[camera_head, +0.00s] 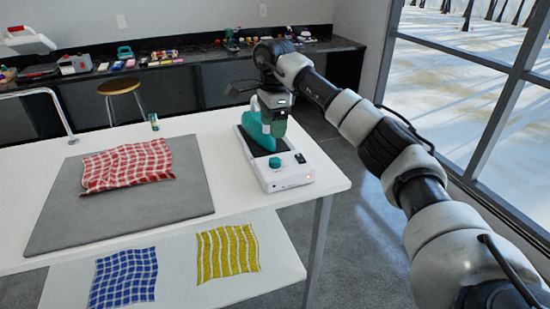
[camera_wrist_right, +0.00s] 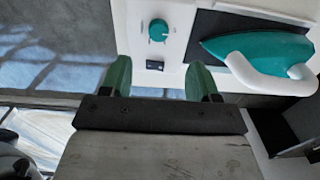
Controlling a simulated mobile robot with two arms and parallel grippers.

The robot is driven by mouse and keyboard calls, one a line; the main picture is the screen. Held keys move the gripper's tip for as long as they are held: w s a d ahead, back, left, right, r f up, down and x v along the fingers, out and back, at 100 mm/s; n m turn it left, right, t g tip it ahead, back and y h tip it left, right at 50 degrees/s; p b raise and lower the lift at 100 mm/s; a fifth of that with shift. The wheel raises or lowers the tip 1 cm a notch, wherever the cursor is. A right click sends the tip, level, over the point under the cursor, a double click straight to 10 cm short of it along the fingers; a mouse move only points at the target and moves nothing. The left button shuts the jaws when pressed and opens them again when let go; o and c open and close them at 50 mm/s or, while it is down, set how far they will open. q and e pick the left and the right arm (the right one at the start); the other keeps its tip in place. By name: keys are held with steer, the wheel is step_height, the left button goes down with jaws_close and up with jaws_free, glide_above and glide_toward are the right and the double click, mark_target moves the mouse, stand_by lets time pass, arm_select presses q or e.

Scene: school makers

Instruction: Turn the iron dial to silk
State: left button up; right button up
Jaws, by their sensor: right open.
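The iron dial is a round teal knob (camera_head: 274,163) on the white base (camera_head: 290,178) of the iron station, at the right end of the white table. In the right wrist view the dial (camera_wrist_right: 158,30) shows a pale mark, whose setting I cannot read. The teal iron (camera_wrist_right: 275,50) with its white handle rests on the dark pad beside the dial. My right gripper (camera_wrist_right: 160,80) is open and empty, its green fingers apart, with the dial beyond the gap between them, not touched. In the head view the right gripper (camera_head: 275,128) hangs over the station, partly covering the iron. My left gripper is not in view.
A black switch (camera_head: 299,157) sits on the base near the dial. A grey mat (camera_head: 120,222) with a red checked cloth (camera_head: 127,165) lies to the left. A small green can (camera_head: 154,122) stands behind. Blue and yellow cloths lie on a lower white surface.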

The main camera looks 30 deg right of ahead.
mark_target(275, 160)
steer(key=f, duration=1)
steer(key=shift+s+d+f, duration=0.1)
steer(key=shift+d+f, duration=0.1)
steer(key=shift+f, duration=0.05)
steer(key=c, duration=0.9)
